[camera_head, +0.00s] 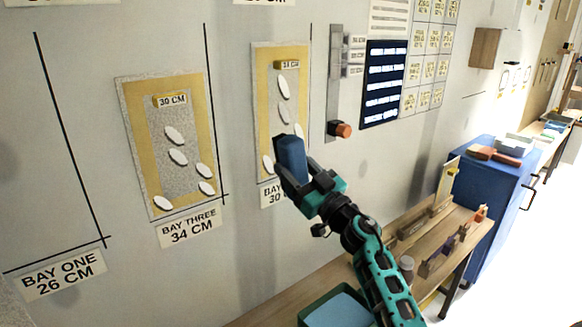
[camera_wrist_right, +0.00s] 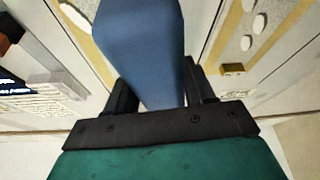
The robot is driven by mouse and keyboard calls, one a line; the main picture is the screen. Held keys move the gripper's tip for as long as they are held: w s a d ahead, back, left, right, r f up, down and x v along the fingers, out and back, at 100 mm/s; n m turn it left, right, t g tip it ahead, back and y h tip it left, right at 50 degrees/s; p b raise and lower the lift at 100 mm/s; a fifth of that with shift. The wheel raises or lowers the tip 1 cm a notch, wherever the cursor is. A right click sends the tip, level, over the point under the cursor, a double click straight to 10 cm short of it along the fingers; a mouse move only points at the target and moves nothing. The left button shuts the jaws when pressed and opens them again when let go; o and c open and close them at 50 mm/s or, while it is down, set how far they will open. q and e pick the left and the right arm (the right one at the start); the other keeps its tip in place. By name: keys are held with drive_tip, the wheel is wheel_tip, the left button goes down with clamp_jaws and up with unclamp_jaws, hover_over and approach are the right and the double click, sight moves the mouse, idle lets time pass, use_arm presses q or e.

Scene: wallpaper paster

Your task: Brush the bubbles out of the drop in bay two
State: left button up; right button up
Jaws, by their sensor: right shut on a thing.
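My right gripper (camera_head: 297,180) is shut on a blue block-like tool, the brush (camera_head: 292,156), held before the wall. In the right wrist view the brush (camera_wrist_right: 145,45) sits between the black fingers. Behind it hangs a yellow-bordered drop (camera_head: 261,80) with several white oval bubbles (camera_head: 284,88), some high and one low beside the brush. The brush hides part of this drop and of its label (camera_head: 270,194), which reads "BAY" and "30"; the bay number is covered. I cannot tell whether the brush touches the drop. My left gripper is not in view.
The bay three drop (camera_head: 137,125), left of it, also has several white bubbles. Bay one (camera_head: 60,272) is bare wall. A grey strip with an orange knob (camera_head: 340,130) is right of the drop. Below are a wooden bench (camera_head: 280,298), a green tray (camera_head: 308,318) and a blue cabinet (camera_head: 492,190).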

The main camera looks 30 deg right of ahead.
sight(277, 158)
drive_tip(key=shift+r+p, duration=0.1)
drive_tip(key=shift+p, duration=0.3)
drive_tip(key=shift+w+a+b, duration=0.15)
drive_tip(key=shift+w+b, duration=0.1)
drive_tip(key=shift+w, duration=0.8)
drive_tip(key=shift+w+a+b, duration=0.2)
drive_tip(key=shift+w, duration=0.85)
drive_tip(key=shift+w+a+b, duration=0.15)
drive_tip(key=shift+w+b, duration=0.1)
drive_tip(key=shift+w, duration=0.8)
drive_tip(key=shift+w+a, duration=0.15)
drive_tip(key=shift+w, duration=1.1)
idle(0.5)
drive_tip(key=shift+w+d, duration=0.15)
drive_tip(key=shift+d, duration=1.3)
drive_tip(key=shift+w+d, duration=0.15)
drive_tip(key=shift+d, duration=1.3)
drive_tip(key=shift+d, duration=0.1)
drive_tip(key=shift+w+d, duration=0.2)
drive_tip(key=shift+d, duration=0.95)
drive_tip(key=shift+w+d, duration=0.2)
drive_tip(key=shift+d, duration=0.9)
drive_tip(key=shift+d, duration=0.1)
